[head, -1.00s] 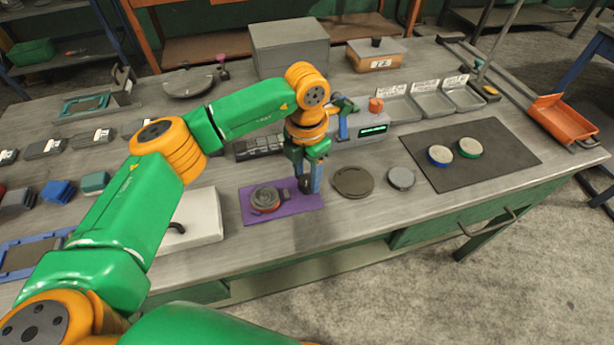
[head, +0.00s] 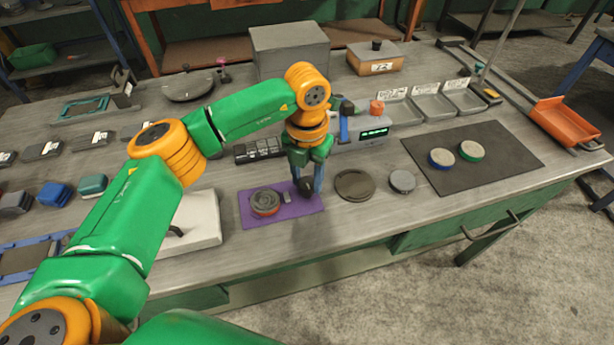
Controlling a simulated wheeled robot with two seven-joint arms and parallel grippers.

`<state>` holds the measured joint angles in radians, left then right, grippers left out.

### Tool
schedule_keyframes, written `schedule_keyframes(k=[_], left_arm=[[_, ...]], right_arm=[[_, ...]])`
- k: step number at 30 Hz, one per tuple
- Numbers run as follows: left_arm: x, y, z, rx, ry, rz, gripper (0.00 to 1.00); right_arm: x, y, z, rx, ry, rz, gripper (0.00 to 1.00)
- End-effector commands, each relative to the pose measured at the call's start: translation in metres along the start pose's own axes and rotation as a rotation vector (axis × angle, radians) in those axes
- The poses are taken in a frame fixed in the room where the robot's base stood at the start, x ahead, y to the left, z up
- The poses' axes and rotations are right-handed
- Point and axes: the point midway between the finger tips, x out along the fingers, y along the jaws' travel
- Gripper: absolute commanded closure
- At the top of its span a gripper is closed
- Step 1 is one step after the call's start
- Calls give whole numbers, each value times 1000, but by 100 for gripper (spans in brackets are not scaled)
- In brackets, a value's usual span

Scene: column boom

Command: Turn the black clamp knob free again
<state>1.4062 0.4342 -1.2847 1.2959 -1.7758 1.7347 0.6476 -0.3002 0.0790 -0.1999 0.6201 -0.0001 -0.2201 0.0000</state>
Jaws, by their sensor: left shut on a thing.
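My left gripper (head: 308,186) points down at the right part of the purple mat (head: 245,215). Its blue fingers are shut on a small dark round thing, the black clamp knob (head: 305,188), which the fingers partly hide. Just left of it on the mat lies a round grey piece with a red-orange side (head: 265,202), with a small grey block (head: 286,198) between it and the fingers. The link between these parts is too small to make out. My right gripper is not in view.
A dark disc (head: 354,185) and a smaller grey disc (head: 402,181) lie right of the mat. A device with a green display (head: 374,133) stands behind. A white board (head: 200,222) lies to the left. A dark sheet (head: 500,165) carries two round pieces.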

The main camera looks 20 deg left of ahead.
Motion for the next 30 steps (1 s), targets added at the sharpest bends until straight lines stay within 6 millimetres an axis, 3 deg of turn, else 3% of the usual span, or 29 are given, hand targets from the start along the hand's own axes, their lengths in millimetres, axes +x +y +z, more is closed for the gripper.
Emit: schedule_keyframes(k=[4, 5, 8, 17, 25, 30], left_arm=[[2, 0, -1, 0, 6, 0, 100], [2, 0, -1, 0, 7, 0, 51], [2, 0, -1, 0, 5, 0, 24], [-1, 0, 0, 0, 1, 0, 24], [-52, 0, 0, 0, -2, 2, 24], [-69, 0, 0, 0, 1, 0, 24]], right_arm=[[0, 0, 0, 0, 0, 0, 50], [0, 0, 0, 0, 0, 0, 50], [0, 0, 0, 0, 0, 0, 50], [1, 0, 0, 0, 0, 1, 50], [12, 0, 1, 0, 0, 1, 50], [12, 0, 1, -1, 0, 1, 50]])
